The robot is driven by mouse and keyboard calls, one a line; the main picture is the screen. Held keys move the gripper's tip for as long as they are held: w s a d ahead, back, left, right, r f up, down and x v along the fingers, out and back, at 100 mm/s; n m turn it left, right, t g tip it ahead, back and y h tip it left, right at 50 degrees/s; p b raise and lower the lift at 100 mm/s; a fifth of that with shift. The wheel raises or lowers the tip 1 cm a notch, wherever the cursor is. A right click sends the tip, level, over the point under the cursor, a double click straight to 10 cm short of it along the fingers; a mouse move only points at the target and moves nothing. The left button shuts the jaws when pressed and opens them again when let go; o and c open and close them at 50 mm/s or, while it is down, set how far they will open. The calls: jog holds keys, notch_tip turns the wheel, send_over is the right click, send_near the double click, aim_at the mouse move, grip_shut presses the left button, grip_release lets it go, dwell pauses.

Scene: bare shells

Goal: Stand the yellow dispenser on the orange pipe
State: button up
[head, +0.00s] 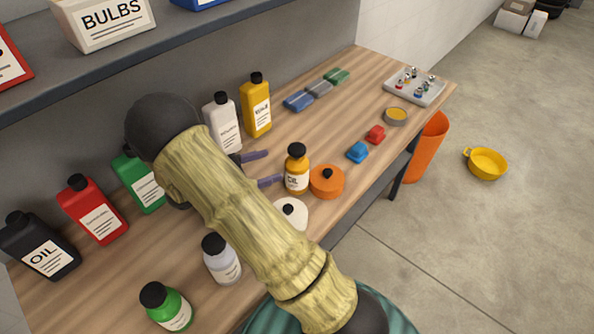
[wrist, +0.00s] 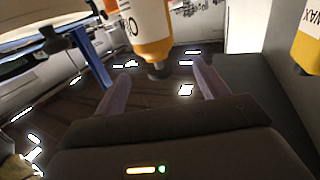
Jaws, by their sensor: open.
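The yellow dispenser (head: 297,172) is a small bottle with a black cap and an oil label, standing upright on the bench. It also shows upside down in the wrist view (wrist: 148,38), its cap between the lines of my fingers. The likely orange pipe (head: 327,182) is a short, round orange piece with a dark centre, on the bench just right of the dispenser. My gripper (head: 262,168) is open and empty, its two purple fingers pointing at the dispenser from the left. The fingertips show in the wrist view (wrist: 164,75). My arm hides part of the bench.
A white round piece (head: 291,213) lies close in front of the dispenser. A yellow jug (head: 256,106) and white jug (head: 222,125) stand behind my fingers. Blue (head: 357,152) and red (head: 376,134) pieces lie to the right. A shelf (head: 180,45) overhangs the back.

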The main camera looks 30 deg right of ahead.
aim_at(305, 157)
jog(key=d, duration=0.2)
jog(key=d+p, duration=0.1)
jog(key=d, duration=0.2)
jog(key=shift+s+d+f, duration=0.15)
jog(key=shift+d, duration=0.15)
jog(key=d+p, duration=0.1)
jog(key=d, duration=0.1)
jog(key=s+d+p, duration=0.1)
jog(key=d, duration=0.1)
jog(key=shift+d, duration=0.35)
jog(key=shift+w+d, duration=0.1)
jog(key=shift+d, duration=0.15)
jog(key=shift+a+f, duration=0.1)
jog(key=shift+f, duration=0.05)
grip_shut()
